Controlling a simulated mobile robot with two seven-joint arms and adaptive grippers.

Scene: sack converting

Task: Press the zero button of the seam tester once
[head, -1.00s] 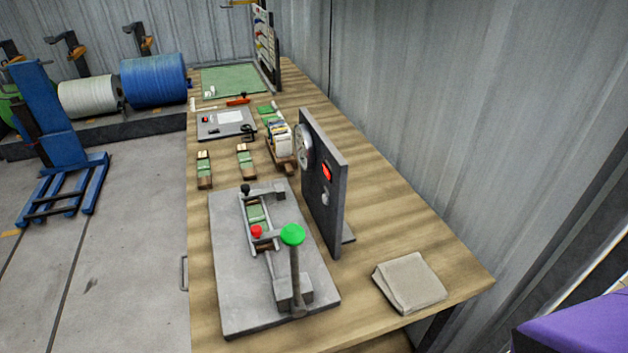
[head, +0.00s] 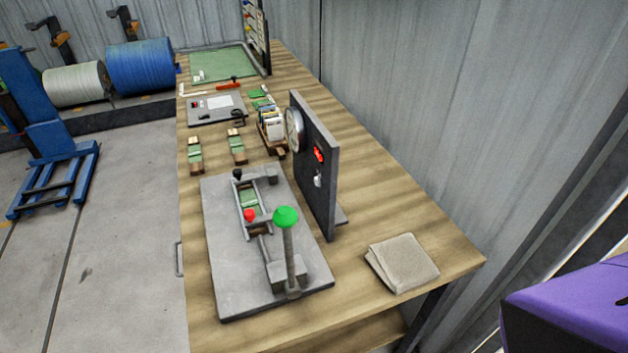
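The seam tester stands on the near part of the wooden bench. Its grey base plate (head: 225,285) carries a clamp frame with a green strip (head: 249,198), a red knob (head: 249,215), a black knob (head: 237,174) and a lever with a green round top (head: 286,217). Its upright dark panel (head: 318,190) bears a round dial (head: 294,130) seen edge-on, a red lit element (head: 319,155) and a pale round button or knob (head: 318,179). I cannot read any label, so which one is the zero button is unclear. Neither gripper shows.
A folded grey cloth (head: 402,262) lies right of the tester on the bench (head: 370,210). Behind are two sample blocks (head: 195,155), a card box (head: 270,128), a clipboard tray (head: 215,108) and a green mat (head: 222,64). A purple object (head: 565,310) fills the lower right corner.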

